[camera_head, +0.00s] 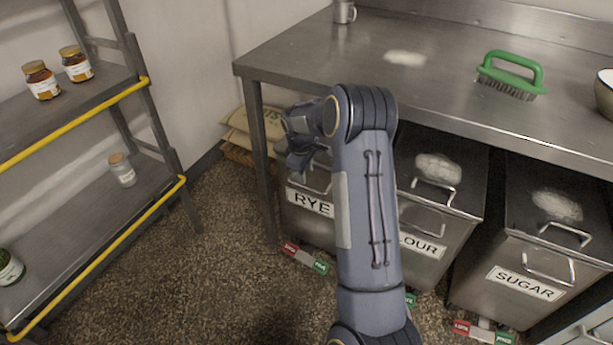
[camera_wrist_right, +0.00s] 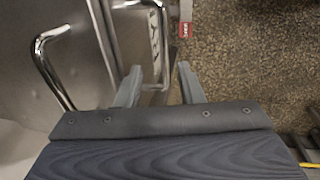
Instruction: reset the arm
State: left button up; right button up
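My right arm rises from the bottom of the head view and bends left. Its gripper (camera_head: 300,163) is in front of the rye bin (camera_head: 318,224), partly hidden by the wrist. In the right wrist view the two fingers of the gripper (camera_wrist_right: 160,76) stand apart, so it is open. A metal bin handle (camera_wrist_right: 165,45) shows between and beyond the fingers; I cannot tell whether they touch it. Nothing is held clear of the bins. My left gripper is in neither view.
A steel table (camera_head: 440,65) stands over the rye, flour (camera_head: 421,247) and sugar bins (camera_head: 525,283). It bears a green brush (camera_head: 511,72), a metal cup (camera_head: 344,12) and a bowl (camera_head: 604,93). A shelf rack (camera_head: 92,205) with jars is at left. Open floor (camera_head: 225,270) lies between.

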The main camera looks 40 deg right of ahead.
jog(key=shift+s+a+r, duration=0.1)
jog(key=shift+a+r, duration=0.05)
jog(key=shift+r, duration=0.8)
jog(key=s+a+r+m+t+y, duration=0.3)
jog(key=s+a+r, duration=0.85)
jog(key=r, duration=0.25)
jog(key=s+a+r+m+t+y+p, duration=0.1)
jog(key=s+a+m+t+y, duration=0.15)
jog(key=s+a, duration=1.4)
notch_tip(320, 180, up, 21)
jog(key=s+d+p, duration=0.1)
jog(key=p, duration=1.9)
jog(key=shift+s+d+r+m+p, duration=0.15)
jog(key=shift+s+d+m+p, duration=0.2)
jog(key=shift+d+m+p, duration=0.1)
